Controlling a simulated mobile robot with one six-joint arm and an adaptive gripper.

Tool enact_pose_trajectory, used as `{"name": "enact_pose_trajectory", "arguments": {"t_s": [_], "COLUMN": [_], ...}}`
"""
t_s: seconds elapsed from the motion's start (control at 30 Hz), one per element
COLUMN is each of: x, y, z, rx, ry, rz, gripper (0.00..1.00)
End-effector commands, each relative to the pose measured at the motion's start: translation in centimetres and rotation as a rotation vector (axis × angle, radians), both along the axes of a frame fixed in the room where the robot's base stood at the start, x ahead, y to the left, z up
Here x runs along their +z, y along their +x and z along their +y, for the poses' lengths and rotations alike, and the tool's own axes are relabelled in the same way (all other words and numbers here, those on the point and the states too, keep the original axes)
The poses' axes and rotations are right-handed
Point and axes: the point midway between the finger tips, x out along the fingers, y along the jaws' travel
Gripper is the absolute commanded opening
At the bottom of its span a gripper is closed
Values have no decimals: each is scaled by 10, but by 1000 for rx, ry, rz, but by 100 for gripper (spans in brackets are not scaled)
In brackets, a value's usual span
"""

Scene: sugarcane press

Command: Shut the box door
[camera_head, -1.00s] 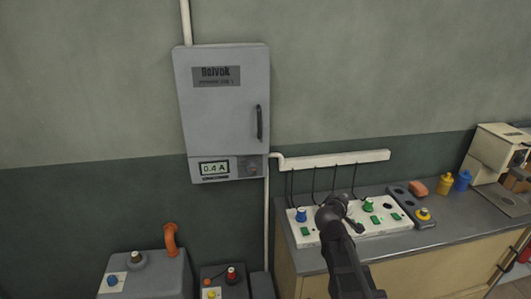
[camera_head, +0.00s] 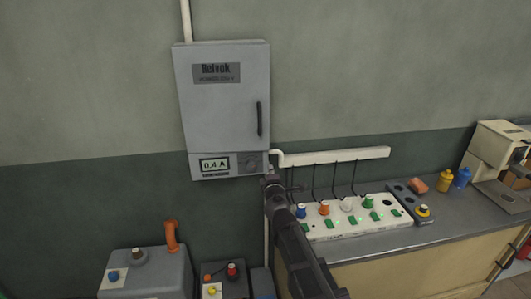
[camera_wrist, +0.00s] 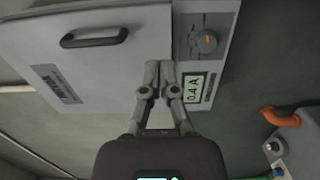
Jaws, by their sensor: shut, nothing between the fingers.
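The grey wall box (camera_head: 235,166) hangs on the wall, with a display reading 0.4 A and a dial on its lower panel. Its door (camera_head: 220,105) has a dark upright handle (camera_head: 259,118) near the right edge. The door looks closed or almost closed; I cannot tell whether it sits fully flush. My gripper (camera_head: 270,181) is at the box's lower right corner. In the wrist view, my gripper's fingertips (camera_wrist: 159,66) are together and empty, near the door's lower edge beside the display (camera_wrist: 195,88). I cannot tell whether they touch the box.
A white strip with coloured knobs (camera_head: 350,221) lies on the grey counter (camera_head: 430,238) to the right. Cables drop to it from a white wall rail (camera_head: 335,158). Grey units, one with an orange pipe (camera_head: 171,238), stand below the box.

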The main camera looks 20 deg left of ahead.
Motion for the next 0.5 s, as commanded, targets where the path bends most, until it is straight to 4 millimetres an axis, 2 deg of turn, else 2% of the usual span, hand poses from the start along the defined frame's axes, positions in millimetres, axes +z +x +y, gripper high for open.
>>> {"name": "enact_pose_trajectory", "arguments": {"t_s": [0.27, 0.5], "x": [0, 0], "y": [13, 40], "z": [5, 18], "rx": [-2, -3], "ry": [1, 1], "rz": [0, 0], "gripper": [0, 0]}}
